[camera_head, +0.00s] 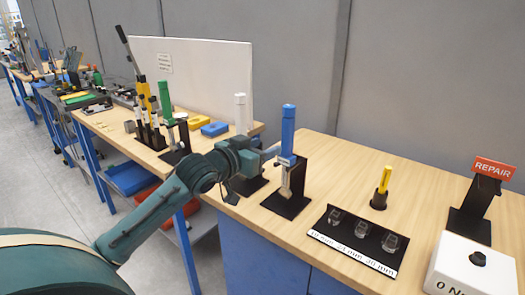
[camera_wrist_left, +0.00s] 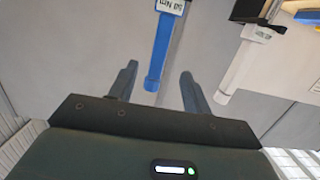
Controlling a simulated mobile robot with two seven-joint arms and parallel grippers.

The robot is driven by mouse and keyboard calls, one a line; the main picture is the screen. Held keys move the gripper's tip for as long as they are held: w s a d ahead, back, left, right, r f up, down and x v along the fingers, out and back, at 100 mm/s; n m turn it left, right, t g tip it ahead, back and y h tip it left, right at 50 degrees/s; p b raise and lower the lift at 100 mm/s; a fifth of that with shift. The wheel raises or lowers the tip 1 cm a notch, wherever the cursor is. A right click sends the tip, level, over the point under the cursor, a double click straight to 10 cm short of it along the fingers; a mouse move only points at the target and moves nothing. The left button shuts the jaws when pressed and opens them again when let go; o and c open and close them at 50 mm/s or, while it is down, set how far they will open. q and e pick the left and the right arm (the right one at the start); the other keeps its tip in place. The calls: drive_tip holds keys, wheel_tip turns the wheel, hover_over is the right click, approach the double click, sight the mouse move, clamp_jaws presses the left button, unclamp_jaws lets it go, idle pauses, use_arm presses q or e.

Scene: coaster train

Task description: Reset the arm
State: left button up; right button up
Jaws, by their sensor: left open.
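My left gripper (camera_head: 264,162) reaches in from the left over the workbench, just left of the blue-handled tool (camera_head: 288,130). In the left wrist view my open left gripper (camera_wrist_left: 158,88) has its two fingers apart. The blue tool (camera_wrist_left: 161,50) shows beyond and between them there, and nothing appears clamped. The blue tool stands upright in a black stand (camera_head: 286,204). A white-handled tool (camera_head: 240,112) stands behind my gripper, partly hidden by it; it also shows in the left wrist view (camera_wrist_left: 240,65). My right gripper is out of view.
A green-handled tool (camera_head: 165,100) stands farther left. A black tray (camera_head: 345,246) with clear cups, a yellow bit (camera_head: 384,180), a REPAIR sign (camera_head: 494,168) and a white box (camera_head: 470,268) occupy the right bench. A white panel (camera_head: 215,75) stands behind.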

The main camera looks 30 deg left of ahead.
use_arm(q)
drive_tip(key=s+d+f+m+g+h, duration=0.1)
drive_tip(key=s+d+f, duration=0.3)
drive_tip(key=f, duration=0.6)
drive_tip(key=s+d+f+g, duration=0.2)
drive_tip(key=s+d+f, duration=0.15)
drive_tip(key=f, duration=0.55)
drive_tip(key=s+d+f+m+g+h, duration=0.1)
drive_tip(key=s+d+f+g, duration=0.1)
drive_tip(key=s+d+f, duration=1.1)
drive_tip(key=s+f, duration=0.1)
drive_tip(key=s, duration=0.3)
drive_tip(key=shift+s+d+f+g, duration=0.2)
drive_tip(key=shift+d+f+g, duration=0.1)
drive_tip(key=shift+d+g, duration=0.1)
